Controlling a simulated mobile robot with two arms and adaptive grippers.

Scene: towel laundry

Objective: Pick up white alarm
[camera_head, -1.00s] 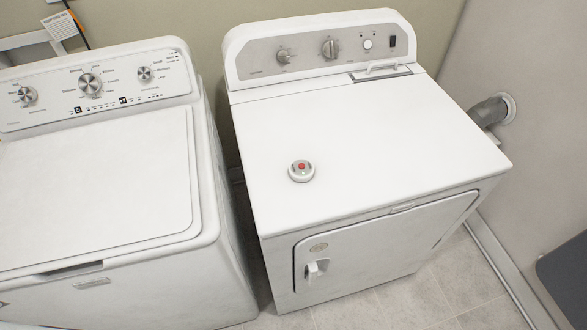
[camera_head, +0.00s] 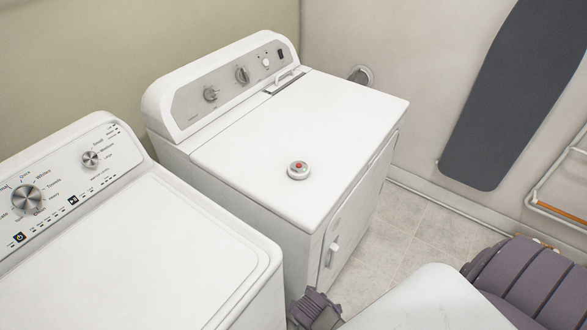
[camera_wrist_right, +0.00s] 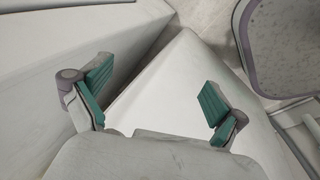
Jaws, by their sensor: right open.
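My right arm comes in at the bottom right of the head view, low in front of the machines and apart from the alarm. In the right wrist view my right gripper (camera_wrist_right: 155,92) is open, with its green pads wide apart and nothing between them. The alarm does not show in that view. My left gripper is not in view.
A white washer (camera_head: 170,260) stands left of the dryer, with a narrow gap between them. The dryer's control panel (camera_head: 225,85) rises at its back. A dark ironing board (camera_head: 510,100) is against the right wall. The dryer top around the alarm is clear.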

